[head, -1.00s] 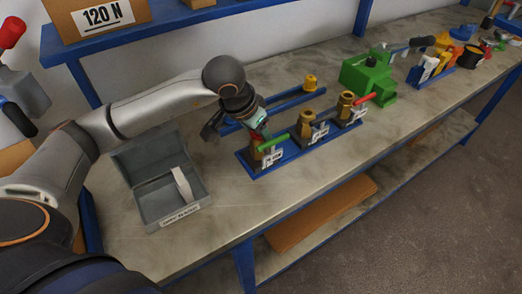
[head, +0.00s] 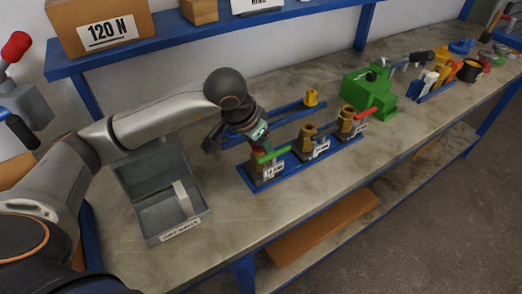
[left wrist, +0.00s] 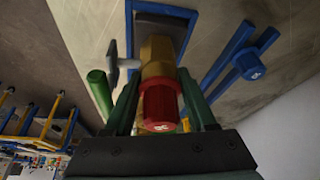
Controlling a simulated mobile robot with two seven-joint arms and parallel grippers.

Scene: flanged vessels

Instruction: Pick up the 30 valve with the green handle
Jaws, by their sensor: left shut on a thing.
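The valve with the green handle (head: 272,156) stands at the left end of a blue rack (head: 284,175) on the bench. A white tag is below it, its text too small to read surely. My left gripper (head: 258,147) comes down over the valve's top from behind and is shut on it. In the left wrist view, the gripper's fingers (left wrist: 160,100) lie on either side of the valve's brass body (left wrist: 158,55) and a red collar (left wrist: 160,107). The green handle sticks out to the left there (left wrist: 100,92). The valve still appears seated in the rack. My right gripper is out of view.
Two more brass valves (head: 306,135) (head: 346,116) stand to the right in the rack, one with a red handle. An open grey box (head: 150,225) sits left. Blue bars with a yellow fitting (head: 311,97) lie behind. A green machine (head: 370,92) stands further right.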

